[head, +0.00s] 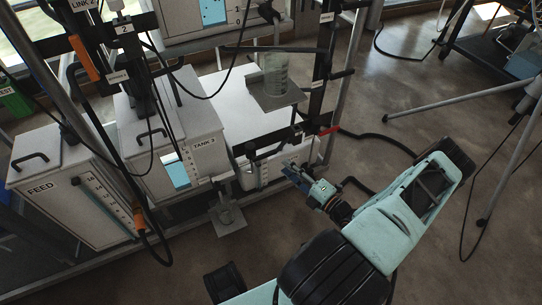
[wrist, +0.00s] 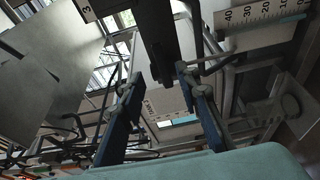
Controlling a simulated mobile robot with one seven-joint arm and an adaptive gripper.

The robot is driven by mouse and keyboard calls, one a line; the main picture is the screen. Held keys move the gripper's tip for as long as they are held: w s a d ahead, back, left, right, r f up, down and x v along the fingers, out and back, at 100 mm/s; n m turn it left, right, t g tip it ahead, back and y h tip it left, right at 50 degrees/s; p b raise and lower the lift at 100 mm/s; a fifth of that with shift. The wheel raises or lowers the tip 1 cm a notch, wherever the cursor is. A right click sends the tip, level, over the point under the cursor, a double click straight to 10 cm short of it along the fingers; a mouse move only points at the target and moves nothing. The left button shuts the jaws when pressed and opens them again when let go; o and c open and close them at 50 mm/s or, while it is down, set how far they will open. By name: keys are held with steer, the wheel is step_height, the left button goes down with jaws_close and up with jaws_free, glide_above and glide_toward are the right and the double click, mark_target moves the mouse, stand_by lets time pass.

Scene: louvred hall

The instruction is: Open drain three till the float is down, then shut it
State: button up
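My gripper (head: 293,176) is in front of the rack, low and right of the tank labelled TANK 3 (head: 160,143). In the wrist view my gripper (wrist: 160,85) has its two blue fingers apart, with nothing held between them. A red-ended lever (head: 329,130) sits on dark pipework above and to the right of my gripper, apart from it. I cannot read which drain it belongs to. A blue-lit window and scale (head: 176,171) show on the tank front; I cannot make out a float. A tag reading 3 (wrist: 88,11) shows in the wrist view.
The FEED tank (head: 62,190) stands left. A dark hose (head: 375,137) runs right. Tripod legs (head: 460,97) stand at right. Floor between is open.

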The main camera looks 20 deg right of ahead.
mark_target(271, 155)
steer(key=b+x, duration=0.1)
steer(key=x, duration=0.8)
steer(key=shift+w+a, duration=0.2)
steer(key=shift+w, duration=0.1)
jaws_close()
stand_by(0.6)
